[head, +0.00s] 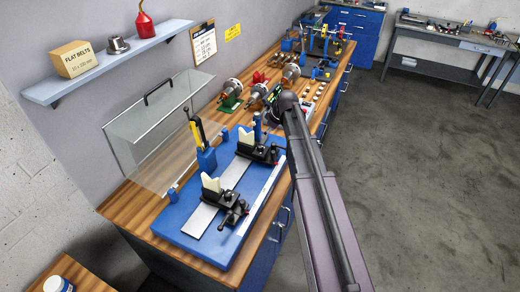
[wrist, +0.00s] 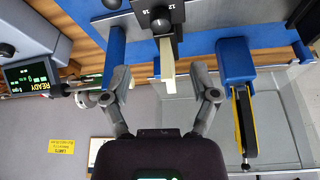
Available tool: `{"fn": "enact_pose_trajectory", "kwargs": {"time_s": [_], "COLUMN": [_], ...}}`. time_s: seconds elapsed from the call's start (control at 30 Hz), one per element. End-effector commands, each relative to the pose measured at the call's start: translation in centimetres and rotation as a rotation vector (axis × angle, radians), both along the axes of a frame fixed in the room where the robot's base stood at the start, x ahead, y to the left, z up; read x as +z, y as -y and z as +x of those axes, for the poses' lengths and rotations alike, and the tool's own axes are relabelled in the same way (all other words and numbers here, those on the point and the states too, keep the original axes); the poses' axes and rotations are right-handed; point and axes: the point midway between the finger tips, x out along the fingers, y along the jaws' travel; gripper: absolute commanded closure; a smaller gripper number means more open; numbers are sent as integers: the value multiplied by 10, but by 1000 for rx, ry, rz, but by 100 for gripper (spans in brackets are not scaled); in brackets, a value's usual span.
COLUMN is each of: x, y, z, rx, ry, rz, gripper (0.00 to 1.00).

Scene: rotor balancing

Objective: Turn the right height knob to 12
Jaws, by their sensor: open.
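The right support (head: 258,153) is a black stand with a cream V-block on the blue balancing machine. In the wrist view, upside down, its black block (wrist: 153,8) shows a scale with 12 and 16. A round black knob (wrist: 161,25) sits on this block; I cannot tell whether it is the height knob, and the setting is unreadable. The cream V-block (wrist: 167,66) hangs below it in that picture. My gripper (wrist: 161,78) is open and empty, its fingers either side of the V-block's line of sight, apart from the knob. In the head view my arm hides the gripper's fingers.
The left support (head: 224,198) stands nearer on the blue base (head: 185,237). A blue stand with a yellow-black handle (wrist: 241,105), a blue post (wrist: 115,50) and a READY display (wrist: 30,77) are close to my gripper. A clear guard (head: 150,130) stands behind.

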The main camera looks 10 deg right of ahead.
Motion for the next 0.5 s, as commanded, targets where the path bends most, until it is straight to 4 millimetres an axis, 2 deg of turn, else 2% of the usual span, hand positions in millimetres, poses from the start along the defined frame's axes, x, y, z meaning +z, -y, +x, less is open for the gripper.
{"fn": "enact_pose_trajectory", "kwargs": {"time_s": [0.03,0.5], "x": [-8,-45], "y": [-1,-12], "z": [2,13], "rx": [0,0], "ry": [0,0], "rz": [0,0], "gripper": [24,24]}}
